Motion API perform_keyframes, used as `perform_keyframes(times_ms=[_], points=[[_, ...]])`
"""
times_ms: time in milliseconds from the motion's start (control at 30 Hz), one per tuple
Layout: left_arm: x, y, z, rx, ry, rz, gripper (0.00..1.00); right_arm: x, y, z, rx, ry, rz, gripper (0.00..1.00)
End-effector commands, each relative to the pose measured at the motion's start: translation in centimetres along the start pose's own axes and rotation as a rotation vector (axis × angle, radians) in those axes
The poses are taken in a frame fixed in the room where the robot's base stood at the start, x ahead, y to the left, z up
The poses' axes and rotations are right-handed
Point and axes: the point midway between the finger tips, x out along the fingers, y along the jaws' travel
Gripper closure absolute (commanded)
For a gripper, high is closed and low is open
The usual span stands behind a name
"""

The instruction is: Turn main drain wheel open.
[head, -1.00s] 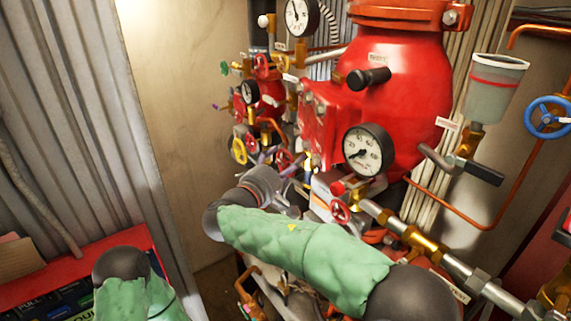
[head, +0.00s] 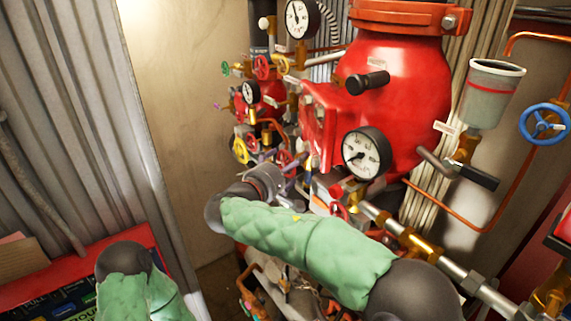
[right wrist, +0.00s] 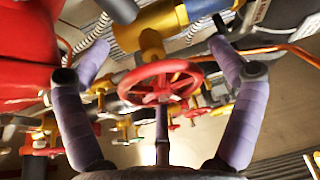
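A red handwheel with spokes (right wrist: 160,84) is in the middle of the right wrist view, in front of a brass-coloured body (right wrist: 153,45). My right gripper (right wrist: 157,50) has its two purple fingers spread wide, one on each side of the wheel. A gap shows between the wheel rim and each finger. In the head view my right gripper (head: 290,186) is small and partly hidden behind my wrist and sleeve. Red wheels also show there, one low beside the gauge (head: 339,210); I cannot tell which is the main drain wheel. My left gripper is outside the head view.
A large red valve body (head: 400,100) with a pressure gauge (head: 366,153) stands close on the right. A blue wheel (head: 544,121) is at far right. Smaller coloured wheels, including a yellow one (head: 240,150), crowd behind my wrist. A red box (head: 80,262) is at lower left.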

Motion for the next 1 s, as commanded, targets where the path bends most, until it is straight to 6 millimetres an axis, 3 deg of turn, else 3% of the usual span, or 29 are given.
perform_keyframes(times_ms=[333, 467, 1000], points=[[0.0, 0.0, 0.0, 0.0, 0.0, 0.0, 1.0, -0.3, 0.2, -0.2, 0.002, 0.006, 0.004, 0.02], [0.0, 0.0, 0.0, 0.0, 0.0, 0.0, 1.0, -1.3, 0.2, -0.2, 0.002, 0.009, 0.004, 0.02], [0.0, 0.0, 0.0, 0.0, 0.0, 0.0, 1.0, -10.6, 0.1, 0.0, 0.003, 0.006, 0.003, 0.02]])
